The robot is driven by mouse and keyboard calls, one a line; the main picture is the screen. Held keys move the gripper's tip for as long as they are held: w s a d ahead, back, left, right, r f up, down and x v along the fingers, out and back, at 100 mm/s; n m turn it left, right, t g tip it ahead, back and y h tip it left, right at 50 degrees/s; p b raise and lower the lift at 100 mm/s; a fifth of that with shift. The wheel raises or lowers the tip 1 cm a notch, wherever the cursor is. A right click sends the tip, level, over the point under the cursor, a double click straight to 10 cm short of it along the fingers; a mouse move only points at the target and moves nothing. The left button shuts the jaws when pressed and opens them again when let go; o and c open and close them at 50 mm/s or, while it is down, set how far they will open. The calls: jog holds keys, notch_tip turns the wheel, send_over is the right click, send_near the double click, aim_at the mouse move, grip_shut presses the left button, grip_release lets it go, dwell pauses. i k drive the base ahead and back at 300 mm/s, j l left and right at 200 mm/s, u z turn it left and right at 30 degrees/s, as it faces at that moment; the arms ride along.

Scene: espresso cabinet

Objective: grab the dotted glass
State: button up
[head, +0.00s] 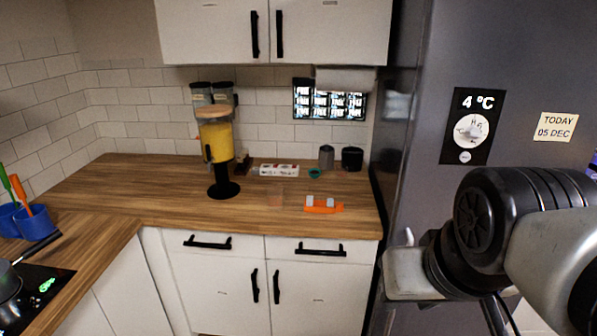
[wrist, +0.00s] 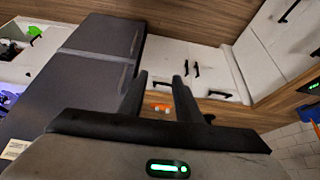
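A faint, see-through glass (head: 275,198) stands on the wooden counter near its front edge, left of an orange item. I cannot make out dots on it at this size. A dark grey cylinder (head: 326,157) stands further back by the wall, and I cannot tell whether it is a glass. My gripper (wrist: 160,76) is open, with two dark fingers apart and nothing held between them. In the head view my arm is at the lower right, in front of the fridge and well away from the counter glass. I cannot pick out the glass in the wrist view.
The orange item (head: 324,205) lies right of the glass. A yellow juice dispenser (head: 216,143) stands to its left. Behind are a white box (head: 279,170), a small green bowl (head: 314,174) and a black container (head: 352,158). The grey fridge (head: 420,120) bounds the right; upper cabinets hang above.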

aim_at(276, 199)
jog(key=i+j+z, duration=0.15)
jog(key=i+j, duration=0.15)
jog(key=i+j+z, duration=0.1)
jog(key=i+j, duration=0.2)
jog(key=i+j+z, duration=0.15)
jog(key=i+j, duration=0.15)
jog(key=j, duration=0.15)
jog(key=i+j+z, duration=0.1)
jog(key=i+j, duration=0.15)
jog(key=j, duration=0.2)
jog(key=i+j+z, duration=0.15)
jog(key=j, duration=0.25)
jog(key=i, duration=0.1)
